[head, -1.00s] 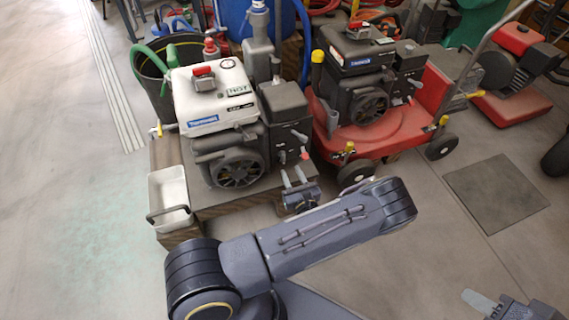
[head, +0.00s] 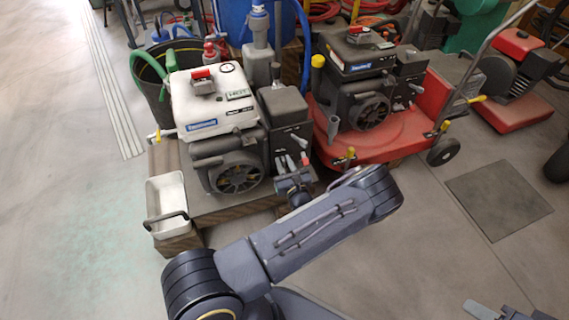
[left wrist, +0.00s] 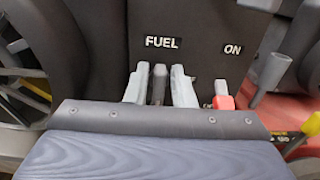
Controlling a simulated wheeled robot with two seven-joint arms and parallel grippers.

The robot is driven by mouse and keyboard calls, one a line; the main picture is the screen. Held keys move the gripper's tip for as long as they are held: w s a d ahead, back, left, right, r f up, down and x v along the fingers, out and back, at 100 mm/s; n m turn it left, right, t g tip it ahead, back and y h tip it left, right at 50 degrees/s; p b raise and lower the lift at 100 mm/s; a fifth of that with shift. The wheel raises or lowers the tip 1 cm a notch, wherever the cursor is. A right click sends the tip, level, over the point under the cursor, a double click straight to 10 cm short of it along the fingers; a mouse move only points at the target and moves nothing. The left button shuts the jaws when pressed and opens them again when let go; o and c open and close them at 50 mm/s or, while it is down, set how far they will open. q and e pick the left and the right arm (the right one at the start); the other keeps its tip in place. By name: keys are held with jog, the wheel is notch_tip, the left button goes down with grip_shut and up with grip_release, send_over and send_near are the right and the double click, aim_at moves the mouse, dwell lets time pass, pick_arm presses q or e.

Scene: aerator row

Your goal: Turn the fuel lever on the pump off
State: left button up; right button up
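The white-topped pump (head: 212,105) stands on a wooden block in the head view. Its dark front box carries FUEL and ON labels, readable in the left wrist view. A red-tipped lever (left wrist: 222,97) sits below the ON label; its red tip also shows in the head view (head: 305,158). My left gripper (left wrist: 160,88) is open at this box, with its two pale fingers apart below the FUEL label. A dark upright piece (left wrist: 158,83) shows between the fingers; I cannot tell whether they touch it. The red-tipped lever is right of both fingers. My right gripper (head: 482,310) is partly cut off at the bottom right.
A second dark engine on a red wheeled base (head: 400,135) stands close to the right of the pump. A white tray (head: 166,196) is at the left front of the block. Hoses and a black bucket are behind. The floor on the left is clear.

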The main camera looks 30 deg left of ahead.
pick_arm(q)
grip_shut()
